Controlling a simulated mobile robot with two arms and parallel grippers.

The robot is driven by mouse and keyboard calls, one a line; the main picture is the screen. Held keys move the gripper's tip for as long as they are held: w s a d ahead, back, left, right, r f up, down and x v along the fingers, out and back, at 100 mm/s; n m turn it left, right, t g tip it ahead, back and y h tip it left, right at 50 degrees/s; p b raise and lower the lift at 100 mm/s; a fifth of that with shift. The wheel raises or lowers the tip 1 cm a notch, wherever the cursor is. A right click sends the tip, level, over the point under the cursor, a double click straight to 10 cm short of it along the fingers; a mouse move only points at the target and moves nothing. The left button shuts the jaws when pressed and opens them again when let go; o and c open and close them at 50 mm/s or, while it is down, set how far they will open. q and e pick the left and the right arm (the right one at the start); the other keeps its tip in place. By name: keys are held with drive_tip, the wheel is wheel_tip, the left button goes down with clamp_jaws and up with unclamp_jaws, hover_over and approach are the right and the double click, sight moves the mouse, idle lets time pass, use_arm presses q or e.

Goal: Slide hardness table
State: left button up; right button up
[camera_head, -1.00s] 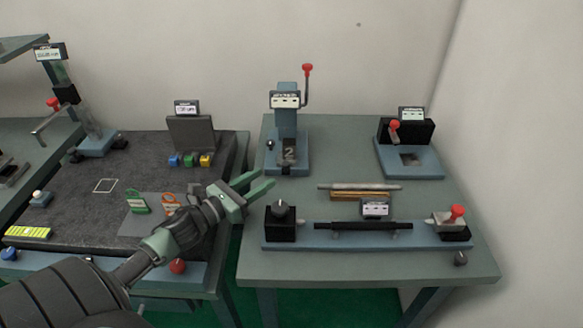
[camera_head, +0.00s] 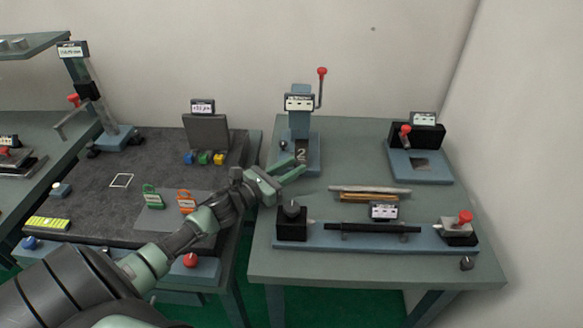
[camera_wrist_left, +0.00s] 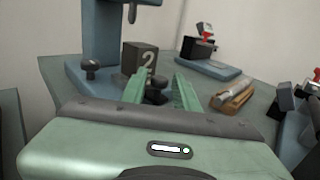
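The hardness tester (camera_head: 299,122) is a blue column machine with a small display and a red-knobbed lever, at the back left of the right bench. A dark block marked "2" (camera_head: 301,153) sits low at its front; it also shows in the left wrist view (camera_wrist_left: 141,57). A black knob (camera_head: 283,145) is at the tester's left side, also in the left wrist view (camera_wrist_left: 91,66). My left gripper (camera_head: 300,164) is open just in front of the tester base. A dark rounded part (camera_wrist_left: 156,86) shows between its fingers, partly hidden; contact cannot be told. My right gripper is not in view.
A blue rail fixture (camera_head: 375,238) with a black bar lies along the bench front. Rods (camera_head: 369,190) lie behind it. Another blue device (camera_head: 420,165) with a red knob stands at back right. The left bench holds green and orange tags (camera_head: 186,200).

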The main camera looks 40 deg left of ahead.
use_arm(q)
clamp_jaws()
idle(1.2)
